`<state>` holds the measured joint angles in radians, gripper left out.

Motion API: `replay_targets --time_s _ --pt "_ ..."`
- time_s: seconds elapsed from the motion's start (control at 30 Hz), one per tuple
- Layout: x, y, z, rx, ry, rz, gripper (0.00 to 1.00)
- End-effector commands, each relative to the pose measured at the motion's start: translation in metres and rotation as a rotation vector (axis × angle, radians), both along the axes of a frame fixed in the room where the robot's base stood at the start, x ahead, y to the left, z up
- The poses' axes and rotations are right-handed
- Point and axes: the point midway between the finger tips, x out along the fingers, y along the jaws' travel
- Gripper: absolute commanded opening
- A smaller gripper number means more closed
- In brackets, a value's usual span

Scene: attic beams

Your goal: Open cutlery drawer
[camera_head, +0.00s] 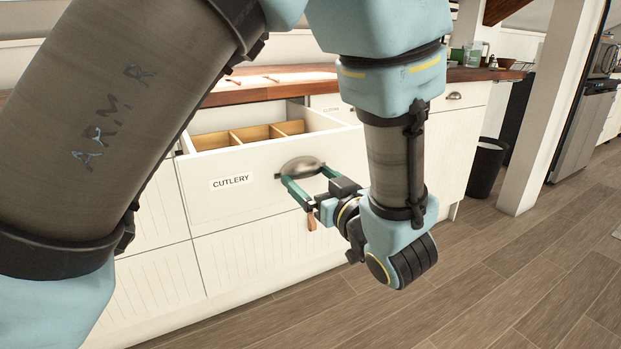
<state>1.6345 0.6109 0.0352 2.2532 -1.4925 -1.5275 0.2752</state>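The cutlery drawer (225,190) has a white front with a "CUTLERY" label. It stands pulled out from the white cabinet, and its wooden divider compartments (248,134) show from above. The metal cup handle (300,167) is on the drawer front, right of the label. My gripper (305,181) is at this handle. Its two green fingers are spread apart, with their tips at the handle's lower edge near its two ends. Whether the fingers press on the handle cannot be told.
A wooden countertop (270,85) runs above the cabinet. A closed lower drawer (260,255) is under the cutlery drawer. A dark bin (487,168) and a white post (545,120) stand to the right. The wooden floor (480,290) in front is clear.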

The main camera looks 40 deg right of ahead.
Motion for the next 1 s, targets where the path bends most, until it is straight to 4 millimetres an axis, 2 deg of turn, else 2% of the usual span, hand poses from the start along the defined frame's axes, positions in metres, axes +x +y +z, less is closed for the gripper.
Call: replay_targets --time_s 0.3,0.43,0.8,1.0 --pt "0.000 0.000 0.000 0.000 0.000 0.000 1.00" --pt "-0.010 0.001 0.000 0.000 0.000 -0.001 1.00" --pt "-0.079 0.009 0.000 0.000 0.000 -0.003 1.00" --pt "-0.102 0.012 -0.001 0.000 0.000 -0.001 1.00"
